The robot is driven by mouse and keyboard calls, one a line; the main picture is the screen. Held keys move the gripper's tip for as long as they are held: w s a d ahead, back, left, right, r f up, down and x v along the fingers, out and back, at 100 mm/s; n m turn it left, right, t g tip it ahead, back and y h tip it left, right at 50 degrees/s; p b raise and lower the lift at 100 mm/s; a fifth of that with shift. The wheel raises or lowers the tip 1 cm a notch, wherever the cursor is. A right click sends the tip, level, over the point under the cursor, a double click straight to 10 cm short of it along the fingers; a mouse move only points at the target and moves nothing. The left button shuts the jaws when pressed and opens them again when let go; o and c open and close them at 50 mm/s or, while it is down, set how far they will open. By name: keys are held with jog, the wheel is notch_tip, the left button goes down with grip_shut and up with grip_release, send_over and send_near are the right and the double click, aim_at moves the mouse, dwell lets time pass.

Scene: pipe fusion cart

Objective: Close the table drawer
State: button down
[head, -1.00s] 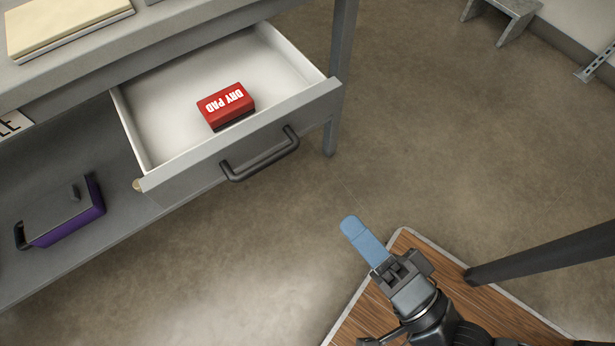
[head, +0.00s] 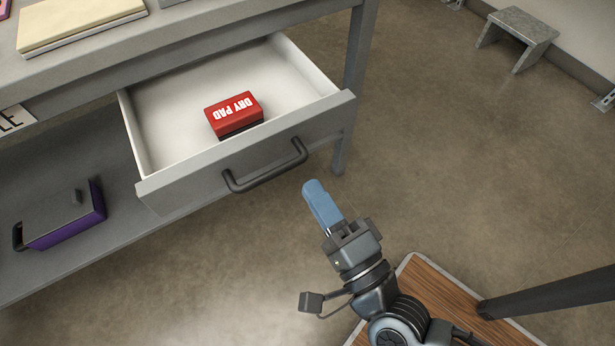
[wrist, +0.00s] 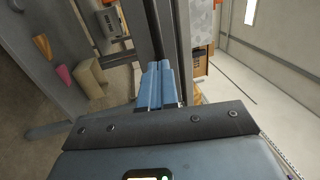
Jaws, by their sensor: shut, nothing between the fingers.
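The table drawer (head: 245,160) is pulled out from under the grey table (head: 200,42), with its white inside showing in the head view. A dark bar handle (head: 266,166) is on its front. A red box marked DRY PAD (head: 234,114) lies inside the drawer. My gripper (head: 315,190) has blue fingers that are shut and empty. In the head view it appears just below and right of the handle, apart from the drawer front. The wrist view shows the shut blue fingers (wrist: 158,84); the drawer cannot be made out clearly there.
A purple and grey case (head: 62,218) sits on the lower shelf at left. A table leg (head: 354,90) stands right of the drawer. A tan book-like item (head: 80,24) lies on the tabletop. A grey step stool (head: 518,38) is at top right. The floor between is clear.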

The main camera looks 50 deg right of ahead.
jog(key=shift+x, duration=1.55)
jog(key=p, duration=0.3)
send_near(246, 93)
jog(key=x, duration=0.4)
jog(key=f+x, duration=0.1)
jog(key=x, duration=0.6)
jog(key=shift+w+d+f, duration=0.3)
jog(key=shift+w, duration=0.1)
jog(key=shift+f, duration=0.15)
